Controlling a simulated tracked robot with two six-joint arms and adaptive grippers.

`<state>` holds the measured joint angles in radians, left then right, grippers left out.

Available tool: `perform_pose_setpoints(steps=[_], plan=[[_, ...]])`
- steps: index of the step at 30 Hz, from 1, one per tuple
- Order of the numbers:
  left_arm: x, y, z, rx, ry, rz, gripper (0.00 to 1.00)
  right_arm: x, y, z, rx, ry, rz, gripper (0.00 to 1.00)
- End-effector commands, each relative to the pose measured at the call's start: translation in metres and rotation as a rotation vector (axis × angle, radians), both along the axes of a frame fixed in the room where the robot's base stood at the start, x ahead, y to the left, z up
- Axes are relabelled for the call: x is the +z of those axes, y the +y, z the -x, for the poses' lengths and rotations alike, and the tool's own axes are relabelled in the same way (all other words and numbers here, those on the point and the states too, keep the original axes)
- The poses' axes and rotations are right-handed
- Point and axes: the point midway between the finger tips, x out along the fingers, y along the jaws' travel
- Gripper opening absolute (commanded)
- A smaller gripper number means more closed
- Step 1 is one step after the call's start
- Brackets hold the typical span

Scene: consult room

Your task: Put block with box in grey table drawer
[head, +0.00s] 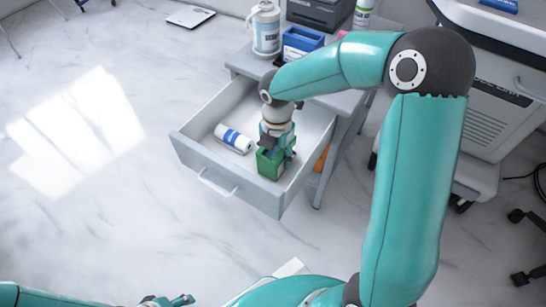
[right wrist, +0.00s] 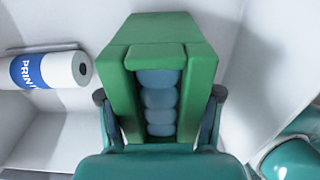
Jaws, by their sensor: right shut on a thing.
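The grey table (head: 246,62) has its drawer (head: 228,190) pulled open. My right gripper (head: 274,152) reaches down into the drawer near its front right corner. It is shut on a green block (head: 270,166), which also shows in the right wrist view (right wrist: 198,55) with a row of rounded blue segments along its middle. The fingers (right wrist: 160,115) press on the block's two sides. I cannot tell whether the block touches the drawer floor. My left gripper (head: 168,301) is at the bottom edge, partly cut off, away from the drawer.
A white roll with a blue label (head: 234,138) lies in the drawer, left of the block; it also shows in the right wrist view (right wrist: 48,70). On the table stand a blue box (head: 302,42), a white canister (head: 265,30) and a dark device (head: 318,12). A white cart (head: 490,130) stands right.

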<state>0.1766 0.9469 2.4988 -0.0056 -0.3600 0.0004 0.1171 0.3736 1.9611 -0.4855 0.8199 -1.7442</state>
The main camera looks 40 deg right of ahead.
Motion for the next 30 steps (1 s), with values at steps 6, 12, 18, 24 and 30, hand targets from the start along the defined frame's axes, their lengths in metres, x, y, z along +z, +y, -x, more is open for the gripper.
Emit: perform_pose_setpoints(steps=[6, 12, 18, 24, 30], plan=[[0.0, 0.0, 0.0, 0.0, 0.0, 0.0, 0.55, -0.003, 0.0, 0.001, 0.001, 0.004, 0.0, 0.87], [0.0, 0.0, 0.0, 0.0, 0.0, 0.0, 0.55, -0.002, 0.0, 0.001, 0.0, 0.004, -0.001, 0.94], [0.001, 0.0, 0.0, 0.0, 0.0, 0.0, 0.55, 0.0, 0.0, 0.001, 0.0, 0.003, 0.0, 0.94], [0.011, 0.0, 0.0, 0.0, 0.0, 0.0, 0.55, 0.021, 0.0, 0.0, -0.001, -0.001, 0.001, 0.94], [0.029, 0.0, 0.0, 0.0, 0.0, 0.0, 0.55, 0.061, 0.0, 0.0, 0.0, -0.002, 0.0, 0.94]])
